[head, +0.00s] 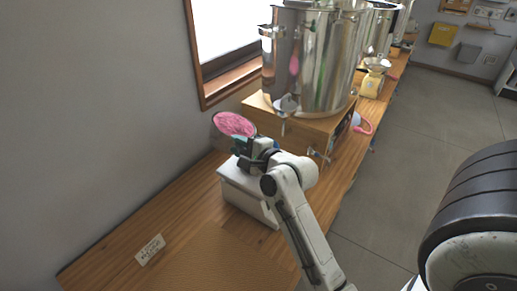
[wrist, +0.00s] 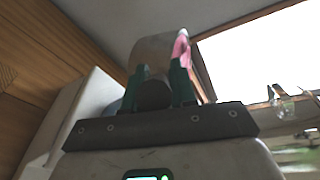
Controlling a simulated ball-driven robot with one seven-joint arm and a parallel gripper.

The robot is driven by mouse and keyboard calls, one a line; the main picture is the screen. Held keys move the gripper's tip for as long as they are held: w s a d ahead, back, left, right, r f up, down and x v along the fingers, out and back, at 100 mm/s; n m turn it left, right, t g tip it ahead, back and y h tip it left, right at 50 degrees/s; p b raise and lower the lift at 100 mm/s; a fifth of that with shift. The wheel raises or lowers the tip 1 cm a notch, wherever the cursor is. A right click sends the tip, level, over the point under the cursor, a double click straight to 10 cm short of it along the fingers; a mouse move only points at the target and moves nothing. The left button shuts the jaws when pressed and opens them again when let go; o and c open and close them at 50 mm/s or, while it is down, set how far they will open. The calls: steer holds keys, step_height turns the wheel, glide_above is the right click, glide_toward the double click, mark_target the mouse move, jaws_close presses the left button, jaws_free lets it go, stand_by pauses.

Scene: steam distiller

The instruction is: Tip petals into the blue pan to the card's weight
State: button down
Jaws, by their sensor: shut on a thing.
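My gripper (head: 246,149) is shut on a scoop-like vessel of pink petals (head: 235,123), above the far end of a white box-like scale (head: 236,188). In the wrist view my gripper's two dark green fingers (wrist: 162,88) close around its dark handle, with the grey vessel (wrist: 150,50) beyond and pink petals (wrist: 181,47) at its right edge. The vessel looks tilted there. A bluish rounded edge (wrist: 115,107), perhaps the blue pan, shows left of the fingers beside the white box; my gripper hides most of it.
A large steel still (head: 315,62) stands on a wooden block (head: 300,122) just right of my gripper. A wall and window (head: 222,40) are close on the left. A yellow scale (head: 371,83) stands farther along. The near bench (head: 195,225) is mostly clear.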

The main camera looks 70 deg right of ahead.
steer(key=shift+s+d+r+m+t, duration=0.2)
steer(key=shift+s+r+m+t, duration=0.1)
steer(key=shift+r+m+t, duration=0.2)
stand_by(0.8)
steer(key=shift+s+d+f+m+t, duration=0.25)
steer(key=shift+s+f+m+t, duration=0.2)
steer(key=shift+m, duration=0.25)
stand_by(1.2)
steer(key=shift+s+d+r+m+t+h, duration=0.25)
steer(key=shift+r+m+t+h, duration=0.2)
steer(key=shift+m, duration=0.25)
stand_by(1.8)
steer(key=shift+s+d+f+m+t+h+b, duration=0.15)
steer(key=shift+s+f+m+t+h+b, duration=0.2)
steer(key=shift+m+b, duration=0.55)
stand_by(1.4)
